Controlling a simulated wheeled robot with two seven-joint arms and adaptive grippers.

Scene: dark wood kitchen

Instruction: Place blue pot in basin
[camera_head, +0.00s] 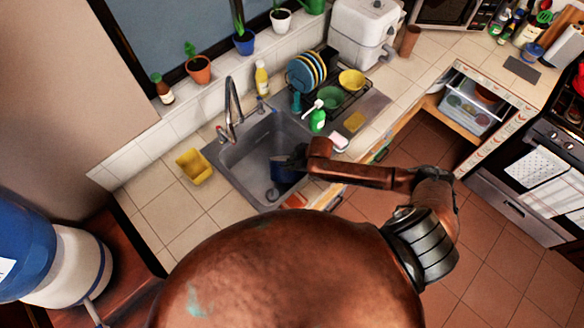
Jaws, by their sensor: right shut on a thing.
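The blue pot (284,174) is inside the grey sink basin (240,160), toward its right side. My right arm comes in from the right over the counter edge, and my right gripper (291,160), dark and small in this view, is at the pot's upper right side, shut on it. The fingertips are partly hidden by the arm and blend with the dark pot. I cannot tell whether the pot's bottom touches the basin floor. My left gripper is not in view.
A faucet (232,108) stands behind the basin. A green bottle (318,117) and a dish rack with plates (306,72) stand to the right. Potted plants line the windowsill, including a small blue planter (244,43).

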